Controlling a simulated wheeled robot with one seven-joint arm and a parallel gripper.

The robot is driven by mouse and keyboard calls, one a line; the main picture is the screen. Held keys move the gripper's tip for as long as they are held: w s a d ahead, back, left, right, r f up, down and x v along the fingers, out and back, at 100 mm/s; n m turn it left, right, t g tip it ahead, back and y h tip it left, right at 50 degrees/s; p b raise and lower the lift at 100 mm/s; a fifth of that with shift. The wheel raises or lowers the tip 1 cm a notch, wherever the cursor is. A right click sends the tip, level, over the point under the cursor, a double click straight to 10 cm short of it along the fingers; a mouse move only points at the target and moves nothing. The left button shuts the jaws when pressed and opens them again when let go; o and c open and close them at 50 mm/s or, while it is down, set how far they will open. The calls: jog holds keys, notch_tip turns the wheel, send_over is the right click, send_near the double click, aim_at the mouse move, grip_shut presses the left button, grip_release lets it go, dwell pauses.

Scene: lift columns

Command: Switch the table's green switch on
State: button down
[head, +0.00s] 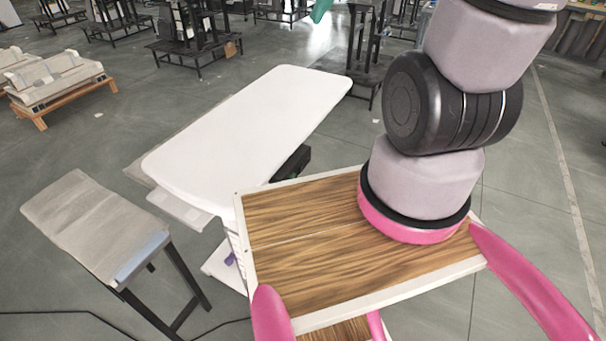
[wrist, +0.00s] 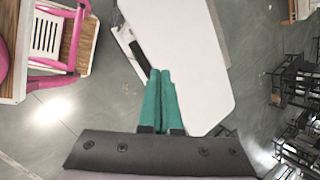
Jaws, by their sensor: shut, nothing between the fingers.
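The white table (head: 255,120) stands in front of me, its long top running from lower left to upper right in the head view. It also fills the middle of the wrist view (wrist: 195,60). A black box (head: 293,163) sits under the table's right edge. In the wrist view a dark part (wrist: 139,56) shows at the table's left edge. No green switch can be made out in either view. My gripper (wrist: 160,72) has teal fingers, shut and empty, and appears over the table in the wrist view. Its height above the table is unclear.
A grey-topped bench (head: 95,220) with black legs stands left of the table. Pallets with grey blocks (head: 58,80) and black frames (head: 195,40) stand farther back. My wooden deck with pink parts is close to the table's near end.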

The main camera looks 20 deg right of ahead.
jog(key=w+d+f+m+g+y, duration=0.1)
jog(key=w+d+f+m, duration=0.15)
jog(key=f+m, duration=0.65)
jog(key=w+d+f+m+g+y, duration=0.15)
jog(key=w+f+m, duration=0.25)
jog(key=f+m, duration=0.5)
jog(key=s+d+f+m, duration=0.1)
jog(key=f+m, duration=0.5)
jog(key=f, duration=0.6)
jog(key=s+d+f+m, duration=0.2)
jog(key=s+f+m, duration=0.2)
jog(key=f, duration=0.9)
jog(key=m, duration=0.3)
jog(key=shift+y, duration=0.35)
jog(key=shift+s+a, duration=0.1)
jog(key=w+a+f, duration=0.3)
jog(key=a+f, duration=0.4)
jog(key=a, duration=0.2)
jog(key=shift+w, duration=0.25)
